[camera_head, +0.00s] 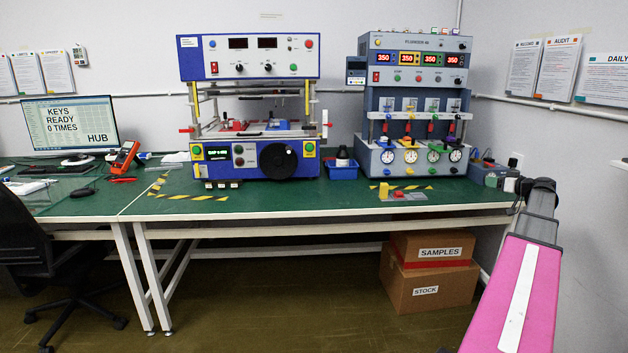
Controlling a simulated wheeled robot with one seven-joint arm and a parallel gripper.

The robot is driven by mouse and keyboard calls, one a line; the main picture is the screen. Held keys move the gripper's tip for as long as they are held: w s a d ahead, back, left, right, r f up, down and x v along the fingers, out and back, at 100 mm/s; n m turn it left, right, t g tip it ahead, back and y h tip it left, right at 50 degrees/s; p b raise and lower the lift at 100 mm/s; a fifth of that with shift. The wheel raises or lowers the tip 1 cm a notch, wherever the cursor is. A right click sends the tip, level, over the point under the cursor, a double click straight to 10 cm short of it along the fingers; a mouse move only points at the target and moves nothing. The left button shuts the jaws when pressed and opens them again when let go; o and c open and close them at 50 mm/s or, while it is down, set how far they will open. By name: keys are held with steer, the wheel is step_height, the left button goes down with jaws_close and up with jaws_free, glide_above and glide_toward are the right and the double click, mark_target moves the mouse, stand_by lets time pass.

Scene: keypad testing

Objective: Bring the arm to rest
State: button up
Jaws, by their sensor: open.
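My arm reaches in from the lower right, with a pink link (520,290) bearing a white stripe and a grey, dark-tipped section beyond it. My gripper (518,196) shows only as a small dark shape at the far end, by the bench's right edge. It is open, and I see nothing held in it. Its fingers are too small and dark to make out clearly. It appears in front of the right end of the green bench (350,203), apart from the test machines.
A blue-and-white keypad tester (250,60) and a grey-blue plunger machine (415,100) stand on the bench. A small blue bin (343,172) sits between them. A small control box (487,174) lies near my gripper. Boxes (428,290) are under the bench; a wall is close at right.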

steer(key=s+a+f+m+g, duration=0.1)
steer(key=s+a+f+g, duration=0.15)
steer(key=a+f, duration=0.65)
steer(key=s+a+f+g+h, duration=0.1)
steer(key=s+a+f+g, duration=0.3)
steer(key=a, duration=0.8)
steer(key=a+f+m+g, duration=0.1)
steer(key=a+f+g, duration=0.1)
steer(key=a+f, duration=0.8)
steer(key=s+a+f+g+h, duration=0.2)
steer(key=s+a+f, duration=0.1)
steer(key=s+a, duration=0.3)
steer(key=s+a+f+m+g+h, duration=0.1)
steer(key=s+a+f+h, duration=0.1)
steer(key=s+a+f, duration=0.2)
steer(key=s+a+f+g+h, duration=0.2)
steer(key=s+a+f, duration=0.2)
steer(key=s+a, duration=0.5)
steer(key=shift+s+m+g, duration=0.35)
steer(key=shift+s+m, duration=0.05)
steer(key=shift+s, duration=0.1)
